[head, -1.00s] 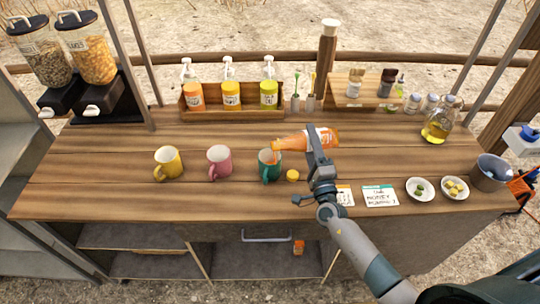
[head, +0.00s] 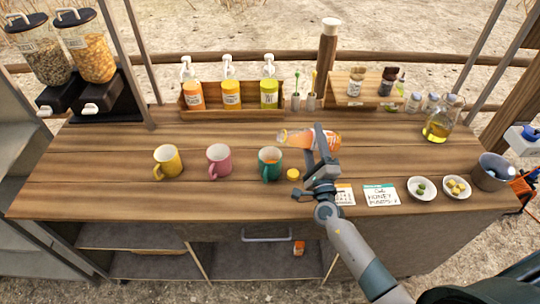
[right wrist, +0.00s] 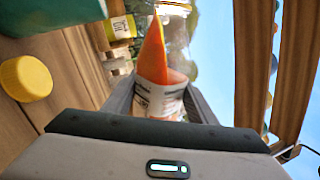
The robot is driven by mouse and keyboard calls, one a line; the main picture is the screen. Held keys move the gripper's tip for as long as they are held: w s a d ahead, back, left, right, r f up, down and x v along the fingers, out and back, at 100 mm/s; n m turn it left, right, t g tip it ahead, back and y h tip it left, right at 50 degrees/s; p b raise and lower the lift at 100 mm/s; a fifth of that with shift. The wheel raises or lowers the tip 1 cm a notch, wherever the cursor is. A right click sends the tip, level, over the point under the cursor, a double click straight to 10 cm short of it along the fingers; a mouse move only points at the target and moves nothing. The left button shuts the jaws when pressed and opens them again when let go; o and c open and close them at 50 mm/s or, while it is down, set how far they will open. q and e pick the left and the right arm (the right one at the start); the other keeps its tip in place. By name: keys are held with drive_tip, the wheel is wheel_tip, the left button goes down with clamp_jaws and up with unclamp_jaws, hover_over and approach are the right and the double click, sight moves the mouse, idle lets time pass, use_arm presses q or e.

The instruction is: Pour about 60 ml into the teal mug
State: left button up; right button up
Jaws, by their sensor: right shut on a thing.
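The teal mug (head: 275,174) stands upright on the wooden counter, with orange liquid showing inside it. My right gripper (head: 322,142) is shut on a clear bottle (head: 298,139) of orange liquid with a white label. The bottle lies nearly level above the counter, its open mouth pointing left, above and behind the mug in the head view. No stream shows between them. In the right wrist view the bottle (right wrist: 160,88) sits between both fingers, its orange liquid slanted inside. My left gripper is out of view.
A yellow cap (head: 293,174) lies right of the teal mug. A pink mug (head: 221,163) and a yellow mug (head: 170,162) stand to the left. A wooden rack (head: 232,114) of pump bottles stands behind. Cards (head: 381,195) and small bowls (head: 421,189) lie to the right.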

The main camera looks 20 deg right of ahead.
drive_tip(key=shift+a+m+h, duration=0.15)
drive_tip(key=shift+m+h, duration=0.35)
drive_tip(key=shift+m, duration=0.5)
